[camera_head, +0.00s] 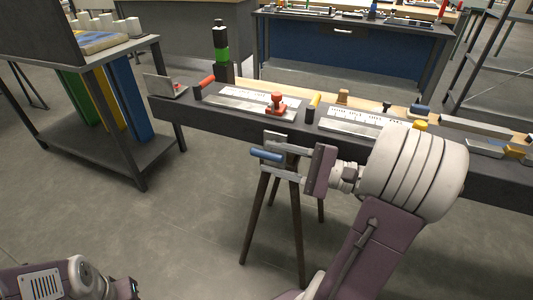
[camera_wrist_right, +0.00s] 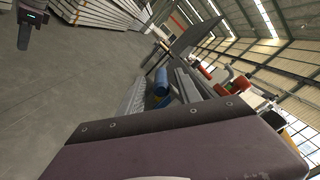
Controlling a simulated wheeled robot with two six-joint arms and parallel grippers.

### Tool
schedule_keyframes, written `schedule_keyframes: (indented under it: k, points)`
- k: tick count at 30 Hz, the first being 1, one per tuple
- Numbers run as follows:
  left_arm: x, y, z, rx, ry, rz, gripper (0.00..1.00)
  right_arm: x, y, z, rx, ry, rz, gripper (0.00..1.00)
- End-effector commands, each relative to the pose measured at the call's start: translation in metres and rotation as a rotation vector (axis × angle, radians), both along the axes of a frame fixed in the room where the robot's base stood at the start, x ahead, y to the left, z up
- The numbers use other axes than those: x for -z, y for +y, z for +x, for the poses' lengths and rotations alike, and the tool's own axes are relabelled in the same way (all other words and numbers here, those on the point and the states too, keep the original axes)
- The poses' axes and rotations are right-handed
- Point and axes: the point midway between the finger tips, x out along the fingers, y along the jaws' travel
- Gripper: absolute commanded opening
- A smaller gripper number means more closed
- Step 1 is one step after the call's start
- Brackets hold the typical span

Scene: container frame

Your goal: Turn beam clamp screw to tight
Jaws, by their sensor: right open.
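A blue cylindrical handle (camera_head: 267,154), which looks like the clamp screw's grip, lies roughly level at the top of a dark-legged stand (camera_head: 292,192). My right gripper (camera_head: 273,155) is open, with one finger above the handle and one below it. I cannot tell whether either finger touches it. In the right wrist view the blue handle (camera_wrist_right: 161,84) shows beyond my gripper's dark body. The clamp body is mostly hidden by my gripper. My left arm shows at the lower left of the head view, its fingers not clear.
A dark workbench (camera_head: 222,114) runs behind the stand, close to my right arm. On it are a red knobbed tool (camera_head: 276,103), metal plates and small blocks. A side table (camera_head: 144,150) with coloured boards stands at left. The floor in front is clear.

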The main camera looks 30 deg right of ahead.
Motion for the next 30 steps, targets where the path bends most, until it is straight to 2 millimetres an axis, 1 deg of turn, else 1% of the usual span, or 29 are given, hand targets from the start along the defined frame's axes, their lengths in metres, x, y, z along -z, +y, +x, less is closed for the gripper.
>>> schedule_keyframes:
  k: [1, 6, 9, 12, 17, 30]
  points:
    - [-0.006, 0.0, 0.0, 0.0, 0.0, 0.0, 0.0, -0.003, -0.009, -0.007, 0.006, 0.001, 0.001, 0.41]
    - [-0.014, 0.0, 0.0, 0.0, 0.0, 0.0, 0.0, -0.001, -0.03, -0.03, 0.006, 0.002, 0.003, 0.41]
    - [-0.017, 0.0, 0.0, 0.0, 0.0, 0.0, 0.0, 0.001, -0.039, -0.04, 0.003, 0.002, 0.001, 0.41]
    - [-0.019, 0.0, 0.0, 0.0, 0.0, 0.0, 0.0, 0.003, -0.044, -0.046, 0.001, 0.002, 0.002, 0.41]
    - [-0.019, 0.0, 0.0, 0.0, 0.0, 0.0, 0.0, 0.004, -0.046, -0.049, -0.001, 0.002, 0.001, 0.41]
    - [-0.018, 0.0, 0.0, 0.0, 0.0, 0.0, 0.0, 0.004, -0.046, -0.049, -0.001, 0.002, 0.001, 0.41]
